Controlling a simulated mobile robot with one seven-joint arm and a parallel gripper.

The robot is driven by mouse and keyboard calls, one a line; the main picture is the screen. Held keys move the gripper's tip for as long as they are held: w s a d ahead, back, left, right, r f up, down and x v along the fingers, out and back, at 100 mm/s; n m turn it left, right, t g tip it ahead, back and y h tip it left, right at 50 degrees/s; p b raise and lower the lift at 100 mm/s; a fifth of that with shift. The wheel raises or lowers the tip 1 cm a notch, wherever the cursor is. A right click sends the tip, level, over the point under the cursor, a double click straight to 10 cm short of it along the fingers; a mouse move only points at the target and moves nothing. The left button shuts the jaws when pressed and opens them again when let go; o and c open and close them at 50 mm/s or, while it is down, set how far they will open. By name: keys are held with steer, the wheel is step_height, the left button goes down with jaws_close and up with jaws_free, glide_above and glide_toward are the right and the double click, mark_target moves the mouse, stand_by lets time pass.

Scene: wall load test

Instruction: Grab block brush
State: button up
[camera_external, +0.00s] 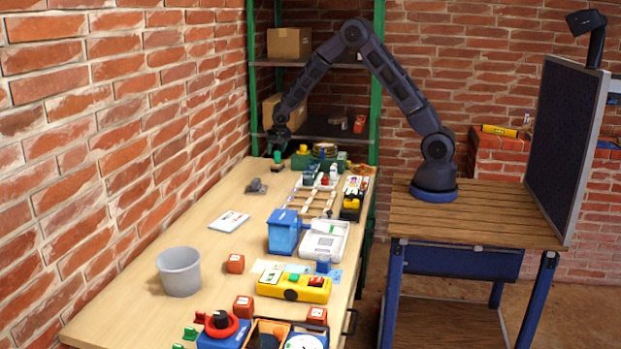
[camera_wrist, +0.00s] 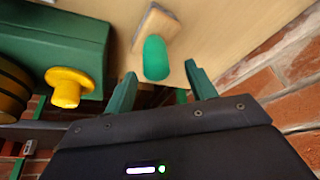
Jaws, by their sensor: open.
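The block brush (camera_wrist: 156,58) appears to be the small block with a rounded green handle; in the wrist view it is at the top centre, with its wooden block (camera_wrist: 152,22) behind the handle. In the external view a small green-topped piece (camera_external: 277,156) at the far end of the bench looks like the same thing. My gripper (camera_wrist: 160,70) is open, its two green fingers either side of the handle's near end, with gaps between. In the external view my gripper (camera_external: 278,136) is just above the brush. Contact is not visible.
A green box with a yellow knob (camera_wrist: 67,86) is close to the left of the brush, and the brick wall (camera_wrist: 290,65) is to the right. A green-posted shelf (camera_external: 330,128) stands behind. Bare bench (camera_external: 215,205) lies nearer the camera, with a grey bin (camera_external: 179,272) farther along.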

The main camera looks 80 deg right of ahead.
mark_target(277, 156)
steer(key=shift+s+x, duration=0.1)
steer(key=shift+x, duration=1.1)
steer(key=shift+s+x, duration=0.15)
steer(key=shift+x, duration=1.05)
steer(key=c, duration=1.2)
steer(key=shift+o, duration=0.2)
